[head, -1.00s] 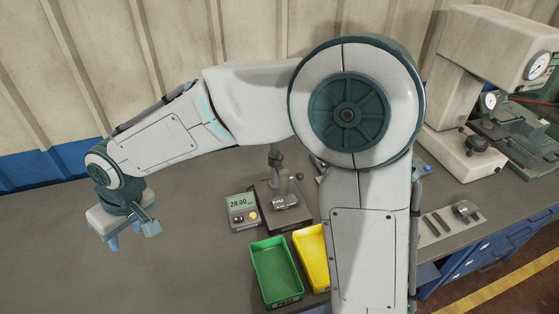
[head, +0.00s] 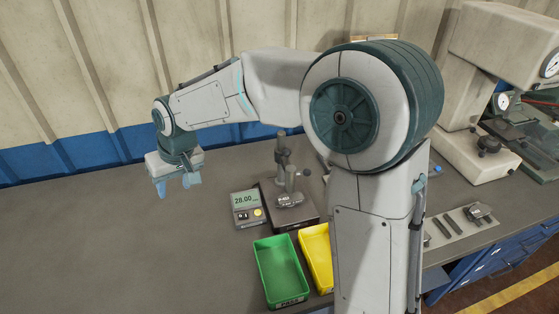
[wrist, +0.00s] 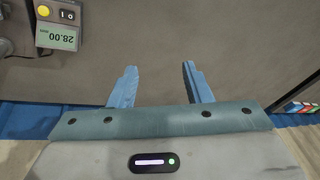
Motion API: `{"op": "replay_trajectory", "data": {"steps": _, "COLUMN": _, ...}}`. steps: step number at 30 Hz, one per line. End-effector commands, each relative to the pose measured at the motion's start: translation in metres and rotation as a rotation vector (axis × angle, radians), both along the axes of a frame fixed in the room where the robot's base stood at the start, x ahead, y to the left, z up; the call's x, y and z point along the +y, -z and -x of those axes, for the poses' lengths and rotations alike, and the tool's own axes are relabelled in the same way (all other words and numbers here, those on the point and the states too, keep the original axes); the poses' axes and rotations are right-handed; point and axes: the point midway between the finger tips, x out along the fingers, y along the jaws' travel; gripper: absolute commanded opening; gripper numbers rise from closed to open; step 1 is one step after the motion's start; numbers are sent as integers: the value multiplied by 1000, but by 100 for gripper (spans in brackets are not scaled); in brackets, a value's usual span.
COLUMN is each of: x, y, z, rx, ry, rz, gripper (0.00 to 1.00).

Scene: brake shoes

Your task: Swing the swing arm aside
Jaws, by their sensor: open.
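A small gauge stand with a dark flat base (head: 309,218) stands on the bench in the head view. It has an upright grey post (head: 282,155) and a shorter grey piece (head: 291,178) with a round dark knob (head: 307,172) at its side. I cannot clearly tell which piece is the swing arm. A grey part with a pale label (head: 290,199) sits low on the base. My gripper (head: 175,189) is left of the stand, apart from it, above the bench. In the wrist view, its blue fingers (wrist: 160,78) are spread with nothing between them.
A digital readout (head: 246,206) showing 28.00 stands left of the stand and appears in the wrist view (wrist: 57,30). A green bin (head: 281,300) and yellow bin (head: 314,262) are in front. Machines (head: 470,150) stand right. The bench's left side is clear.

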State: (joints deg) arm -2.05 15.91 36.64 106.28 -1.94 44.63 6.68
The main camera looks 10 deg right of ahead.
Motion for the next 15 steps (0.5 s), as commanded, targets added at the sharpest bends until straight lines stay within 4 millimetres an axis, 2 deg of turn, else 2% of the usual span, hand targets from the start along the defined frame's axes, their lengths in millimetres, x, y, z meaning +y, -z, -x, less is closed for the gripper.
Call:
{"op": "replay_trajectory", "data": {"steps": 1, "x": -22, "y": 9, "z": -21, "rx": -6, "ry": 62, "rz": 2, "gripper": 45}}
{"op": "replay_trajectory", "data": {"steps": 6, "x": -104, "y": 9, "z": -76, "rx": -22, "ry": 257, "rz": -2, "gripper": 45}}
{"op": "replay_trajectory", "data": {"steps": 12, "x": -207, "y": -3, "z": -116, "rx": -60, "ry": 467, "rz": -23, "gripper": 45}}
{"op": "replay_trajectory", "data": {"steps": 15, "x": -252, "y": -11, "z": -125, "rx": -83, "ry": 551, "rz": -36, "gripper": 45}}
